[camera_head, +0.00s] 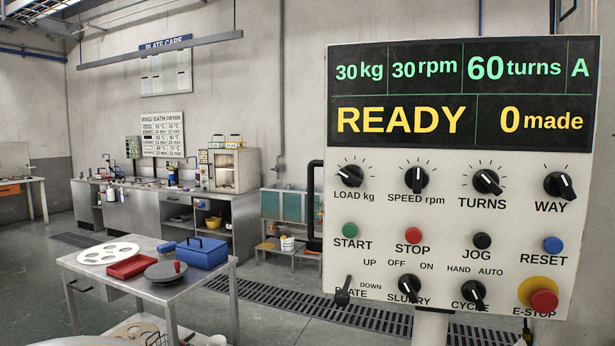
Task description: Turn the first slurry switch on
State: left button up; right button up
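The control panel (340,230) fills the right side of the head view, facing me. The slurry switch (411,290) is a black knob in its bottom row. Its white mark tilts up and left, toward the OFF label; ON is printed to the right. The display (462,92) reads READY, 0 made. My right gripper is out of view.
The plate lever (343,291) and cycle knob (473,291) flank the slurry switch; the red E-STOP (543,300) is farther right. A steel table (210,285) with a blue box (202,252) and red tray (131,266) stands left. Floor shows between table and panel.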

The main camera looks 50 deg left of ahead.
aim_at(409, 284)
jog(key=k+j+u, duration=0.1)
jog(key=j, duration=0.4)
jog(key=k+j+u, duration=0.15)
jog(key=j, duration=0.4)
jog(key=k+j+u, duration=0.1)
jog(key=j, duration=0.45)
jog(key=j+u, duration=0.1)
jog(key=j, duration=0.45)
jog(key=k, duration=0.05)
